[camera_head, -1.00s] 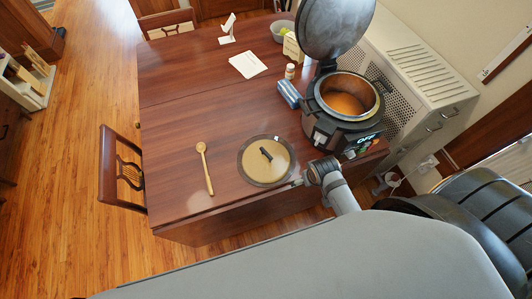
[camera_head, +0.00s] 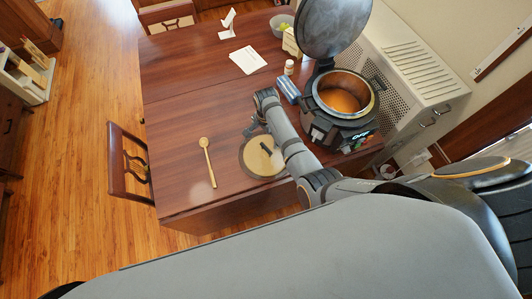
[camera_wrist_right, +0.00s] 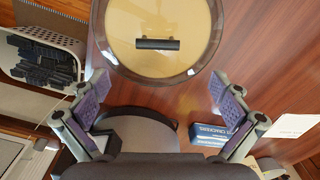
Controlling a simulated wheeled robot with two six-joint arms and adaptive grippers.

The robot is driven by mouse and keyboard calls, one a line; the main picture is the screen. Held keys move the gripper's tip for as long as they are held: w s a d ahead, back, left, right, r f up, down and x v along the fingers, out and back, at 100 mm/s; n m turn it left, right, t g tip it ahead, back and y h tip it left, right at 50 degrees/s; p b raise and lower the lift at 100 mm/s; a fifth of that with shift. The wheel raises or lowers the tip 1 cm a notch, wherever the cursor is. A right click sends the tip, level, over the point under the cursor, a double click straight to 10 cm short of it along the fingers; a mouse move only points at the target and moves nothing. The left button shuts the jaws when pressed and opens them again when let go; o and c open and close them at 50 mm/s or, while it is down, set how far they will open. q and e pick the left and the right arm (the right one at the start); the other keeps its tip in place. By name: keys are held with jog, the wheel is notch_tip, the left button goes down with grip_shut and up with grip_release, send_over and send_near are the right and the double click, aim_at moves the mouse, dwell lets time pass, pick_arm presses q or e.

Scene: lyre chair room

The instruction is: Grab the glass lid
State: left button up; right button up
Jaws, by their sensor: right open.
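The glass lid (camera_head: 255,167) lies flat on the wooden table near its front edge. It is a round, cream-looking disc with a dark rim and a black bar handle (camera_head: 265,148). My right arm crosses over its right side in the head view and hides part of it. My right gripper (camera_head: 256,130) is at the lid's far side, above the table. In the right wrist view my right gripper (camera_wrist_right: 160,92) is open and empty, its two purple-padded fingers wide apart. The lid (camera_wrist_right: 160,68) and its handle (camera_wrist_right: 157,44) show ahead, beyond the fingertips. My left gripper is not in view.
An open cooker (camera_head: 345,119) with its cover raised stands to the right. A wooden spoon (camera_head: 208,163) lies to the left. The table's left middle is clear.

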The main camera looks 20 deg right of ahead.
aim_at(266, 148)
jog(key=shift+w+a, duration=0.2)
jog(key=shift+a, duration=0.05)
jog(key=shift+s+f, duration=0.15)
jog(key=shift+f, duration=0.15)
notch_tip(266, 148, down, 5)
jog(key=b, duration=0.3)
jog(key=shift+d+r, duration=0.1)
jog(key=shift+r, duration=0.1)
jog(key=shift+f+b, duration=0.25)
jog(key=shift+b, duration=0.05)
jog(key=f+b, duration=0.5)
jog(key=shift+s+d+f, duration=0.1)
jog(key=shift+s, duration=0.15)
jog(key=shift+r, duration=0.2)
jog(key=c, duration=1.3)
jog(key=shift+c, duration=1)
